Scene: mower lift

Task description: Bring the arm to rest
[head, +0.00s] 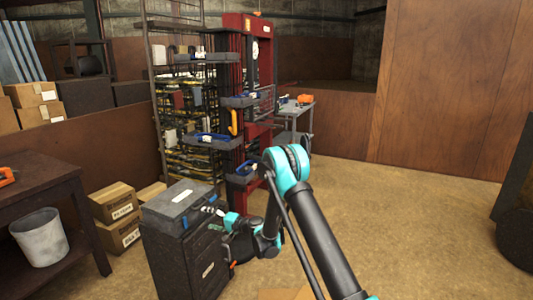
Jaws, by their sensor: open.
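My arm reaches in from the bottom right. Its teal elbow (287,168) is raised near the middle of the head view, and the forearm hangs down behind it to the wrist. My gripper (234,258) is small and dark, low beside the right side of the black cabinet (185,262). It is open, and I see nothing held in it. Its fingers are partly lost against the dark cabinet, so I cannot tell whether they touch it. A grey case (180,204) with a blue part lies on top of the cabinet, left of my wrist.
A red lift frame (262,85) with dark trays and a rack of tools stands behind my arm. Cardboard boxes (118,215), a white bucket (40,237) and a dark table (35,195) are at left. Floor (425,215) at right is clear, up to a dark object (517,235).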

